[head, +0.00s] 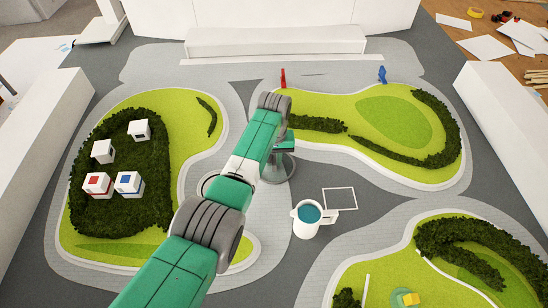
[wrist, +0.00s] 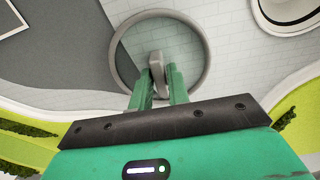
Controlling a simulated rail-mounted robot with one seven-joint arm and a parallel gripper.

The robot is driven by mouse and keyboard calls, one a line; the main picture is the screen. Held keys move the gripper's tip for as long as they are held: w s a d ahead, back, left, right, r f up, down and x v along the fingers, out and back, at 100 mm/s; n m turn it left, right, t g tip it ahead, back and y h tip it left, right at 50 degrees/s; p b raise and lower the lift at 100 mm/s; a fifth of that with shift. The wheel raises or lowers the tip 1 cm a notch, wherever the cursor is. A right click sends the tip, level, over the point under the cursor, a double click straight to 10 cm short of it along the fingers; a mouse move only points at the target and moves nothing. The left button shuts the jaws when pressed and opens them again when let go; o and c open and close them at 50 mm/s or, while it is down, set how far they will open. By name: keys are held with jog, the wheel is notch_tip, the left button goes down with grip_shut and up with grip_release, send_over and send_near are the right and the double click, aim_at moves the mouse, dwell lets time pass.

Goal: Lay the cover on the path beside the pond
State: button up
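The cover is a round, see-through lid with a grey rim and a grey handle. In the wrist view the cover (wrist: 120,60) hangs below my gripper (wrist: 159,88), whose green fingers are shut on its handle. In the head view the cover (head: 283,168) shows under my gripper (head: 283,145), over the pale paved path (head: 268,205). A round basin with a white rim, perhaps the pond, is at the wrist view's upper right (wrist: 270,24), cut off by the frame. In the head view my arm mostly hides it.
A white mug (head: 304,229) with teal liquid stands right of my arm, near an empty white square outline (head: 340,199). Green lawns with dark hedges surround the paths. White cubes (head: 103,151) stand on the left hedge. Red (head: 283,78) and blue (head: 382,75) figures stand farther back.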

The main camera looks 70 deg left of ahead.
jog(key=shift+o, duration=1.3)
jog(key=shift+r, duration=0.15)
notch_tip(320, 180, up, 12)
jog(key=p, duration=0.4)
